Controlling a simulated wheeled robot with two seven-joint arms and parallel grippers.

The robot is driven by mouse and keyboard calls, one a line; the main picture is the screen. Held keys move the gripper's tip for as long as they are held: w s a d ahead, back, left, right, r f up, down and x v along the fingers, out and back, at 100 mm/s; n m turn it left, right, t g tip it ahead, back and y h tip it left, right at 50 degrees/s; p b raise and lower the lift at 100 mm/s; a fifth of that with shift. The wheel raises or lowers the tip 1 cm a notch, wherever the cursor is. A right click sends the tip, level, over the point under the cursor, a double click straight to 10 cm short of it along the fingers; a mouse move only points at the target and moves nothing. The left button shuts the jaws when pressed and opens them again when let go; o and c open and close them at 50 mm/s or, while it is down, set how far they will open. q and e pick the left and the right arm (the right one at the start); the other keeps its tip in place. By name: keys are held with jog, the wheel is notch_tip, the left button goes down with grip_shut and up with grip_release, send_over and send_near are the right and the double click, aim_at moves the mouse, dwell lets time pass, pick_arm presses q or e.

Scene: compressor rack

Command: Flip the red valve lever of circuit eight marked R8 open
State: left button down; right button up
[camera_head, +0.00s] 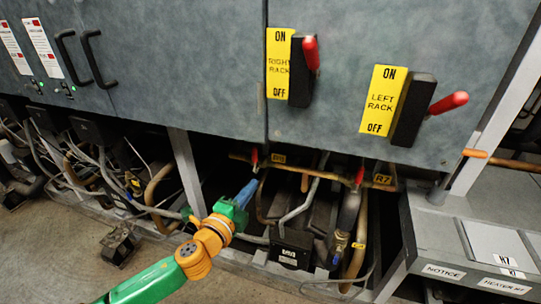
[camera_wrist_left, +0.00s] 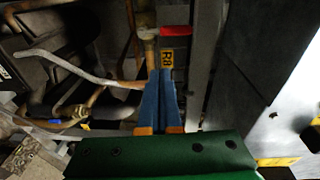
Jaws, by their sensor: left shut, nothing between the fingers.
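The red valve lever of R8 (camera_head: 254,158) is a small red handle on the copper pipe below the grey cabinet, left of its yellow label (camera_head: 278,159). In the left wrist view the red lever (camera_wrist_left: 175,31) lies crosswise just above the yellow R8 label (camera_wrist_left: 168,58). My left gripper (camera_head: 254,183) comes up from below left, its blue fingers shut and empty, with the tips just under the lever. In the wrist view the fingertips (camera_wrist_left: 161,72) reach the lower edge of the label; I cannot tell whether they touch anything. My right gripper is not in view.
A second red lever (camera_head: 360,175) stands beside the R7 label (camera_head: 382,179). Pipes and hoses crowd the space under the cabinet (camera_head: 190,60). A slanted grey post (camera_head: 187,172) stands left of my gripper. Two large red-handled switches are on the cabinet front. Open floor lies at lower left.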

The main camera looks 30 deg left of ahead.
aim_at(255, 160)
pick_arm(q)
jog(key=w+a+r+m+t+p, duration=0.1)
jog(key=w+a+r+p, duration=0.1)
jog(key=w, duration=0.6)
jog(key=shift+w+a+r, duration=0.2)
jog(key=shift+a+r, duration=0.2)
jog(key=shift+a, duration=0.2)
jog(key=shift+d, duration=0.1)
jog(key=shift+a+n, duration=0.25)
jog(key=shift+n, duration=0.05)
